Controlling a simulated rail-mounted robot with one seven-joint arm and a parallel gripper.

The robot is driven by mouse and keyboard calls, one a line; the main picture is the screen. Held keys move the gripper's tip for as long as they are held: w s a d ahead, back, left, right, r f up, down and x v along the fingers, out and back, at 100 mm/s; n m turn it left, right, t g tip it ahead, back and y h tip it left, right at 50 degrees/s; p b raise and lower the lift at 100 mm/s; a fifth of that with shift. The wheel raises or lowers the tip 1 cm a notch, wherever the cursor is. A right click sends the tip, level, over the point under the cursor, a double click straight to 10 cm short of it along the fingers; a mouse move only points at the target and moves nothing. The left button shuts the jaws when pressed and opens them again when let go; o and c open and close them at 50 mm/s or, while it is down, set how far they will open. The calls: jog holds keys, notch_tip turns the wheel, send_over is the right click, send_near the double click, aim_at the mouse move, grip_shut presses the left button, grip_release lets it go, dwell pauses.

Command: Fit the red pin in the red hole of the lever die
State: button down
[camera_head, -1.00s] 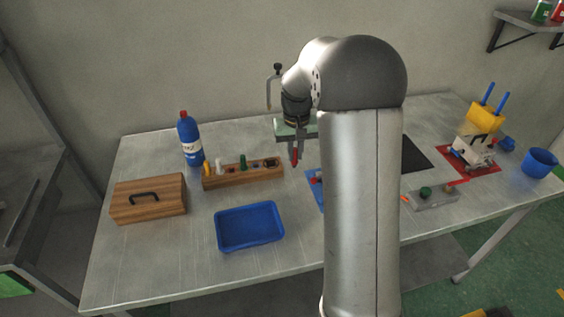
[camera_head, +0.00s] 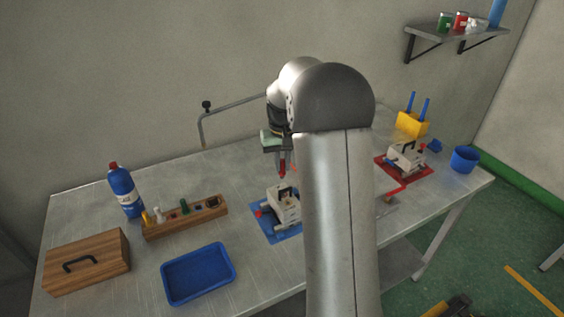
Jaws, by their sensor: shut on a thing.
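My gripper (camera_head: 281,164) is shut on the red pin (camera_head: 283,169), which points down. It is in the air over the middle of the table, above and behind a pale die block (camera_head: 285,205) on a blue mat (camera_head: 262,227). A second pale die block (camera_head: 406,157), with a dark handle, stands on a red mat (camera_head: 387,170) to the right, with a red bar (camera_head: 403,187) at its front. I cannot tell which is the lever die. The red hole cannot be made out. My arm covers part of the table between the two dies.
A wooden rack (camera_head: 186,220) with several pins, a blue tray (camera_head: 198,273), a wooden box (camera_head: 87,262) and a blue bottle (camera_head: 124,191) stand at left. A yellow holder (camera_head: 412,124) and blue cup (camera_head: 464,159) stand at right. A thin bent rod (camera_head: 232,107) rises behind.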

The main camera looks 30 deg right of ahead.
aim_at(282, 173)
jog(key=shift+f+b, duration=1.8)
jog(key=shift+f, duration=1.1)
jog(key=shift+f+b, duration=0.95)
jog(key=shift+f, duration=0.55)
jog(key=c, duration=1.3)
grip_release()
jog(key=shift+c, duration=0.2)
notch_tip(282, 173, up, 18)
jog(key=shift+f+b, duration=0.25)
jog(key=shift+b, duration=0.15)
